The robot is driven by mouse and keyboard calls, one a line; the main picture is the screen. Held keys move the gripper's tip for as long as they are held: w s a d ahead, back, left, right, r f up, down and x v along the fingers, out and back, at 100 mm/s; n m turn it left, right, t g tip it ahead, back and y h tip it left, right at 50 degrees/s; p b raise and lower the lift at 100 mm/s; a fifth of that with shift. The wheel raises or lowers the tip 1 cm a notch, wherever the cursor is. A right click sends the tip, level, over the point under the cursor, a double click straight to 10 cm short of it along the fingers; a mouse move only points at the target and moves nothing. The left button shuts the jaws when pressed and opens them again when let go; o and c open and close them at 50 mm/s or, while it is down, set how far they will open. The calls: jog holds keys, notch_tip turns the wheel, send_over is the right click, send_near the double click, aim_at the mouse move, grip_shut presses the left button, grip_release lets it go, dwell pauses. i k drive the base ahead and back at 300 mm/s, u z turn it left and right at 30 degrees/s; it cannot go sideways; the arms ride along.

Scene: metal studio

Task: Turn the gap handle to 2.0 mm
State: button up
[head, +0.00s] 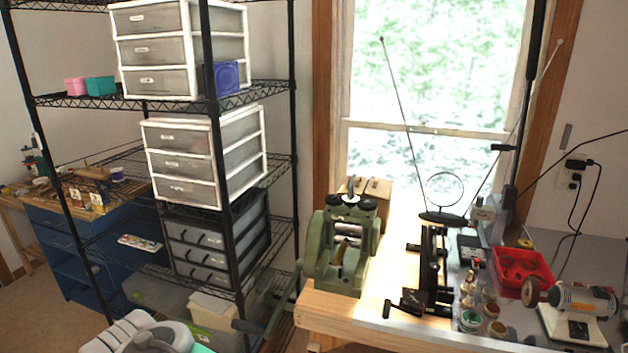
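A green rolling mill (351,281) stands upright near the left end of the wooden bench. Dark round parts (367,205) sit on its top, and a small upright piece shows between them. I cannot tell for sure which of these is the gap handle, and no gap reading is legible. The mill's shiny rollers show in the middle of its frame. A long green crank arm (271,312) reaches out from its left side, past the bench edge. My gripper is not seen in the head view.
The wooden bench (318,312) also bears a black stand, several small jars, a red tray (548,268) and a motor tool (578,302) at right. A black wire shelf (280,167) with drawer units stands at left. A window is behind the mill.

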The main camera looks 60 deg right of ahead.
aim_at(351, 194)
jog(key=i, duration=0.95)
jog(key=z, duration=1.55)
